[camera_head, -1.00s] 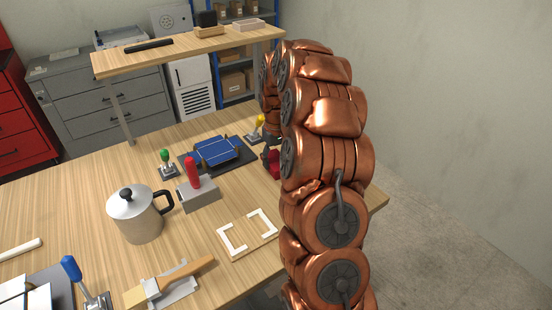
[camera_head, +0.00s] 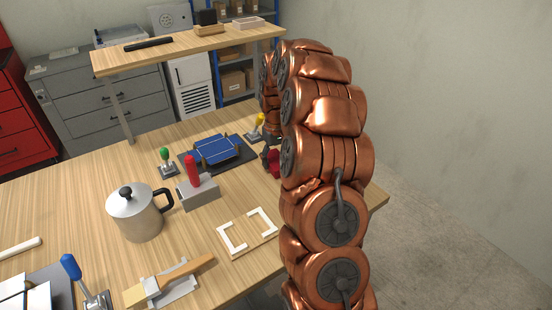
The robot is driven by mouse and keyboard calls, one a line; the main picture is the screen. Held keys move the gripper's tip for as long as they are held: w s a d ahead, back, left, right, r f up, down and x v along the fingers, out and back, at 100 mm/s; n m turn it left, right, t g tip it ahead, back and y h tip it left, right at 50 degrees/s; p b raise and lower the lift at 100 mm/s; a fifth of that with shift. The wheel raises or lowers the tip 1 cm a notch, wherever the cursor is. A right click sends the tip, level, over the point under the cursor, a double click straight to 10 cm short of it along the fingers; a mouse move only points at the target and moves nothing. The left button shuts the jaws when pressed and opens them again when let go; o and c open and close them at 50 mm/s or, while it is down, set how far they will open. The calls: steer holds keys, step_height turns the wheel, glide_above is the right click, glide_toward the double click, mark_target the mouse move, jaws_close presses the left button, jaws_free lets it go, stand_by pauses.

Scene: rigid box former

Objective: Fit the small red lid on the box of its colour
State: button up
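A small red piece (camera_head: 274,164), which may be the red lid, shows at the left edge of my copper-coloured arm. Most of it is hidden behind the arm. My gripper (camera_head: 268,156) shows only as a dark bit right beside the red piece. I cannot tell whether its fingers are closed on the piece or only near it. No box of red colour can be made out. A blue box-like piece (camera_head: 218,148) lies on a dark plate (camera_head: 240,163) at the back of the wooden table.
A grey block with a red handle (camera_head: 193,172), a metal pot (camera_head: 137,213) and a board with white corner pieces (camera_head: 248,234) stand left of my arm. Toggle clamps have green (camera_head: 164,154), yellow (camera_head: 260,119) and blue (camera_head: 71,266) handles.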

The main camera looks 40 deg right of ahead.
mark_target(276, 160)
steer(key=o, duration=0.4)
steer(key=shift+c, duration=0.2)
step_height(276, 160, up, 12)
stand_by(0.5)
steer(key=s+a+r+n, duration=0.1)
steer(key=s+a, duration=0.5)
steer(key=a, duration=0.3)
steer(key=s+a+r+n, duration=0.1)
steer(key=s+a+r, duration=0.1)
steer(key=s+a, duration=0.6)
steer(key=s+a+f, duration=0.1)
steer(key=s+a, duration=0.2)
steer(key=s, duration=0.4)
steer(key=s+a+f+g, duration=0.1)
steer(key=s+a+f, duration=0.1)
steer(key=s, duration=0.4)
steer(key=s+a+f, duration=0.2)
steer(key=s+a, duration=0.2)
steer(key=s, duration=0.3)
steer(key=shift+s+g, duration=0.35)
steer(key=shift+g, duration=0.05)
